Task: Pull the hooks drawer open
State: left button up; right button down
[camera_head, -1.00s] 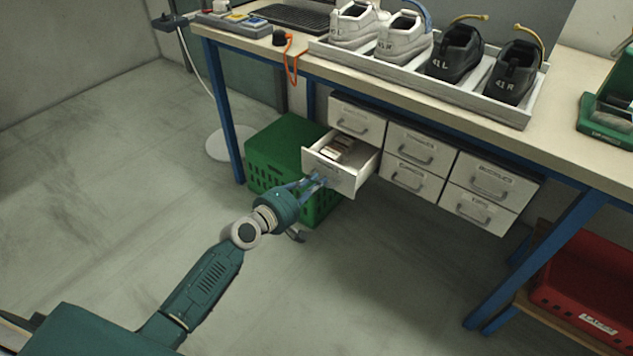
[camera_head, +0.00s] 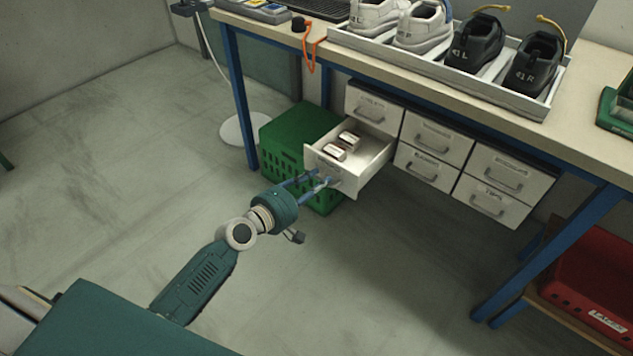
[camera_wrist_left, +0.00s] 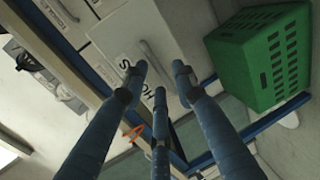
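The hooks drawer (camera_head: 326,166) is a white drawer at the left end of the lower row, pulled well out from under the bench. Small boxes (camera_head: 341,146) lie inside it. Its label and pale bar handle (camera_wrist_left: 153,58) face me in the left wrist view. My left gripper (camera_head: 322,181) is at the drawer front, and it also fills the left wrist view (camera_wrist_left: 160,76). Its blue fingers stand apart on both sides of the handle, with a visible gap; contact is hard to judge. My right gripper is out of view.
A green crate (camera_head: 283,138) stands on the floor behind and left of the drawer; it also shows in the wrist view (camera_wrist_left: 262,58). Other closed drawers (camera_head: 437,141) hang to the right. Blue bench legs (camera_head: 240,100) flank the area. The floor in front is clear.

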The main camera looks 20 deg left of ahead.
pick_arm(q)
jog(key=v, duration=1.2)
dwell(0.5)
